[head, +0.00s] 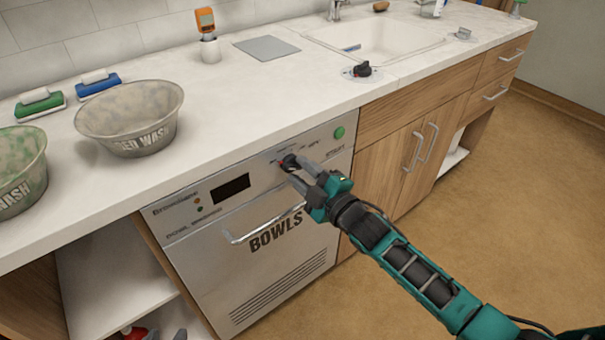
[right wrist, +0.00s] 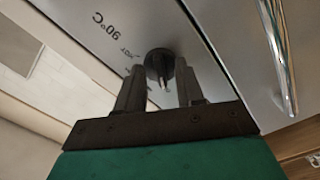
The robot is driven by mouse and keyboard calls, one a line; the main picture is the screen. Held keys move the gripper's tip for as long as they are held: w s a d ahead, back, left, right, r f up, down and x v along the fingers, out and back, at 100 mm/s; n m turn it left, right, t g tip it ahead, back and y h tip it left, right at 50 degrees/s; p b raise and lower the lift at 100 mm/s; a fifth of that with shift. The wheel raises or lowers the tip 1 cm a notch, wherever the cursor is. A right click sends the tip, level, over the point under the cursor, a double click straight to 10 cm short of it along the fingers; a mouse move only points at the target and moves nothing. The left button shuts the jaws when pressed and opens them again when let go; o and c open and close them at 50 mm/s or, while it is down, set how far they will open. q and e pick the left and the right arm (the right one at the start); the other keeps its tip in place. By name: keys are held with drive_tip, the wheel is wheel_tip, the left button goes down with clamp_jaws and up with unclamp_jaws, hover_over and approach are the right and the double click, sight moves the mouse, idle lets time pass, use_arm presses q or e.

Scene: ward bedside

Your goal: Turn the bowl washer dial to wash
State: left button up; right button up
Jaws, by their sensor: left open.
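The bowl washer (head: 262,235) is a steel-fronted machine marked BOWLS, built in under the counter. Its dark round dial (right wrist: 160,66) sits on the upper panel, with "90°C" printed beside it in the right wrist view. The dial's printed marks are too small to read fully. My right gripper (head: 290,165) reaches the panel from the right in the head view and partly covers the dial. In the right wrist view its two fingers (right wrist: 158,92) stand apart on either side of the dial, with gaps visible. My left gripper is not in view.
A bar handle (head: 265,224) projects from the washer door below the dial. A green button (head: 339,132) sits right of it. Grey bowls marked WASH (head: 130,118) stand on the counter. The floor at right is clear.

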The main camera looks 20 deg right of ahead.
drive_tip(key=shift+w, duration=0.1)
drive_tip(key=shift+c, duration=0.2)
clamp_jaws()
